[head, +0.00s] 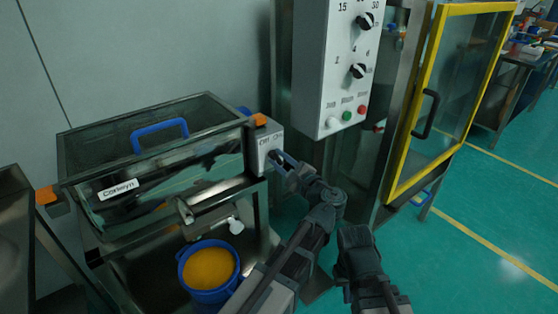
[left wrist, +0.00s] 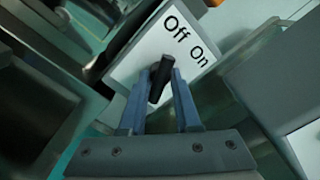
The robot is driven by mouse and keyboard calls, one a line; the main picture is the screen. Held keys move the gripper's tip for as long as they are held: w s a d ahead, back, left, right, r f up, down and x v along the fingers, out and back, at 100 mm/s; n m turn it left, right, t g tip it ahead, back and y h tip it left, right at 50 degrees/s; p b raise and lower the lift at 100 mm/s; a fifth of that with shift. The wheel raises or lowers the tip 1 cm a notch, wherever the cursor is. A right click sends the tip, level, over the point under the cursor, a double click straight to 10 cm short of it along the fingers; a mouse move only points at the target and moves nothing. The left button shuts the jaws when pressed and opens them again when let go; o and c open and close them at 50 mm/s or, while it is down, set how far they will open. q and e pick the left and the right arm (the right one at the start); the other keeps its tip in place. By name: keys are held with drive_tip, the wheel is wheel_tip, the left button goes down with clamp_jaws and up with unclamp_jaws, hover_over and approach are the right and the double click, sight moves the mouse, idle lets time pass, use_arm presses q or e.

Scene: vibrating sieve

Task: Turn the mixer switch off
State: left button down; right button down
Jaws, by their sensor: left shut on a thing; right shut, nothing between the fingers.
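The mixer switch is a white box (head: 265,138) marked Off and On, at the right end of the mixer (head: 150,170). In the left wrist view its panel (left wrist: 197,38) shows the words, with a black knob (left wrist: 163,75) below them. My left gripper (head: 276,157) is at the switch panel; in the left wrist view its two fingers (left wrist: 161,95) are shut on the knob, one on each side.
A blue bucket (head: 209,293) with orange contents stands below the mixer. A control panel (head: 318,75) with knobs and buttons rises right of the switch. A yellow-framed door (head: 437,100) stands further right. The green floor (head: 480,220) at right is largely clear.

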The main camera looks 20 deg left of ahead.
use_arm(q)
drive_tip(key=n, duration=0.4)
drive_tip(key=shift+n, duration=0.4)
use_arm(e)
drive_tip(key=shift+f, duration=0.1)
use_arm(q)
drive_tip(key=shift+n, duration=0.3)
drive_tip(key=c, duration=0.6)
unclamp_jaws()
drive_tip(key=shift+s, duration=0.1)
